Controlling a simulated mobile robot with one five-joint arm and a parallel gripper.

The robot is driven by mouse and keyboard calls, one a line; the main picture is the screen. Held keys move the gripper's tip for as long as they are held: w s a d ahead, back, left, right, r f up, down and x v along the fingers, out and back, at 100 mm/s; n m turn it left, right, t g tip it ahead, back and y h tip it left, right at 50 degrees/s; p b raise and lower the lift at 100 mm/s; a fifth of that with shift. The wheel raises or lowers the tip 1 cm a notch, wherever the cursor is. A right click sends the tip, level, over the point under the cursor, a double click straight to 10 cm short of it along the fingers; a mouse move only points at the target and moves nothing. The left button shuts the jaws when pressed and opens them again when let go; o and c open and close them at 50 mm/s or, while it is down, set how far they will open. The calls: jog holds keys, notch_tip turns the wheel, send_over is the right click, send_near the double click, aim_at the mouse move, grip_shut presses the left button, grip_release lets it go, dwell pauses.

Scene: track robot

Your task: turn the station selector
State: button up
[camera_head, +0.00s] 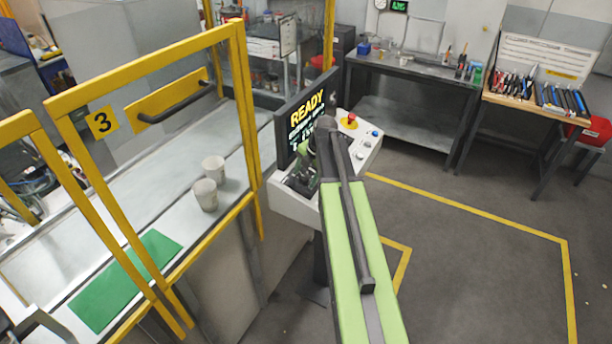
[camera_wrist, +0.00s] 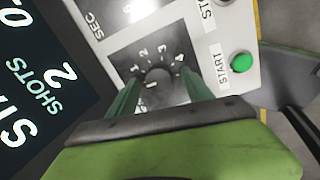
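The station selector (camera_wrist: 158,77) is a dark round knob on a black dial plate with printed numbers, seen in the wrist view. My gripper (camera_wrist: 160,82) is open, with its two green fingers apart on either side of the knob and a visible gap to each. Whether the fingertips reach down around the knob or stop above it, I cannot tell. In the head view my gripper (camera_head: 303,176) is low over the left part of the white control panel (camera_head: 365,150); my arm hides much of the panel and the knob there.
A green START button (camera_wrist: 241,62) sits right of the dial. A dark READY screen (camera_head: 305,112) stands behind the panel, close to my gripper. A red emergency button (camera_head: 350,119) is on the panel's far part. The yellow guard frame (camera_head: 245,110) stands left, with two white cups (camera_head: 205,194) behind it.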

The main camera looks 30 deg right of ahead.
jog(key=p+v, duration=1.6)
jog(key=v, duration=0.1)
jog(key=shift+r+p, duration=0.25)
jog(key=shift+p, duration=0.05)
jog(key=a+f+n+g+b, duration=0.1)
jog(key=a+f+b, duration=1.7)
jog(key=a, duration=0.4)
jog(key=s+a+f+m+g+b, duration=0.1)
jog(key=s+a+f+m+b, duration=0.1)
jog(key=m, duration=0.9)
jog(key=s+a+f+m+g+h+b, duration=0.1)
jog(key=s+a+f+m+b, duration=0.2)
jog(key=s+m, duration=0.4)
jog(key=f+m, duration=0.1)
jog(key=m, duration=0.4)
jog(key=shift+s+a+f+b, duration=0.25)
jog(key=shift+a+f+b, duration=0.05)
jog(key=shift+a+f, duration=0.1)
